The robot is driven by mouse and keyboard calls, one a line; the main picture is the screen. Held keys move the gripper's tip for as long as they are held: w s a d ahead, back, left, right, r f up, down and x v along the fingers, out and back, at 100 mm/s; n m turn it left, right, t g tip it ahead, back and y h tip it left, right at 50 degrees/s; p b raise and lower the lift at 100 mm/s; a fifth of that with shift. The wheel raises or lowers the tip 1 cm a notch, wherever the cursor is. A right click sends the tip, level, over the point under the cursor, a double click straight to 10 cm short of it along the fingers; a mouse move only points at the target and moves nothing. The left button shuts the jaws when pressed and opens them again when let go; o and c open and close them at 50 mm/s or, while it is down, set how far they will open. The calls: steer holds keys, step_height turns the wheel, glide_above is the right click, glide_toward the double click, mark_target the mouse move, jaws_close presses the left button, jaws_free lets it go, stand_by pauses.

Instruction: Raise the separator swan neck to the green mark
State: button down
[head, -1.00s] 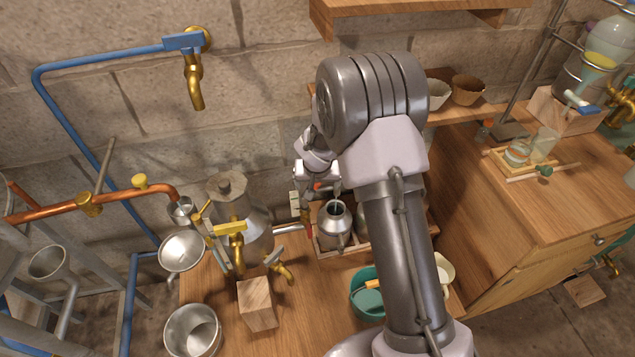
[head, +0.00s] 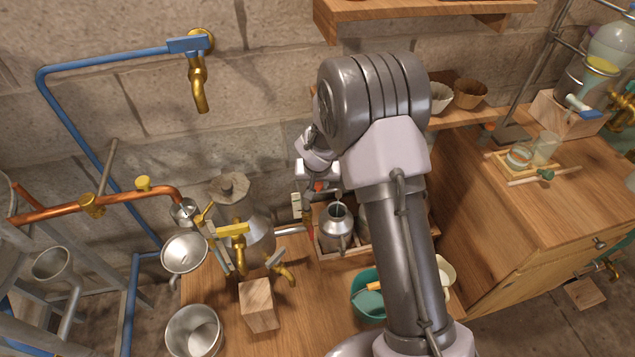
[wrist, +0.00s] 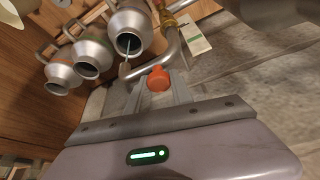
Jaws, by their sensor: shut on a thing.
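In the wrist view the swan neck (wrist: 172,57) curves up just beyond my gripper (wrist: 164,88). An orange knob (wrist: 157,77) on the neck sits at my fingertips, and my gripper is shut on it. A pale tag (wrist: 195,38) hangs near the pipe. I cannot make out the green mark.
Metal cans (head: 336,222) stand in a wooden rack close right of my gripper. A teal bowl (head: 367,305), a wooden block (head: 258,304) and a metal pot (head: 193,331) are nearer. The stone wall is close behind.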

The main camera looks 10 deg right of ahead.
steer(key=shift+s+d+r+p, duration=0.15)
steer(key=shift+s+r+p, duration=0.05)
steer(key=shift+r+p, duration=0.7)
steer(key=shift+s+d+r+p, duration=0.15)
steer(key=shift+r+p, duration=0.5)
steer(key=shift+r, duration=0.4)
steer(key=shift+w+r, duration=0.15)
steer(key=shift+r, duration=0.05)
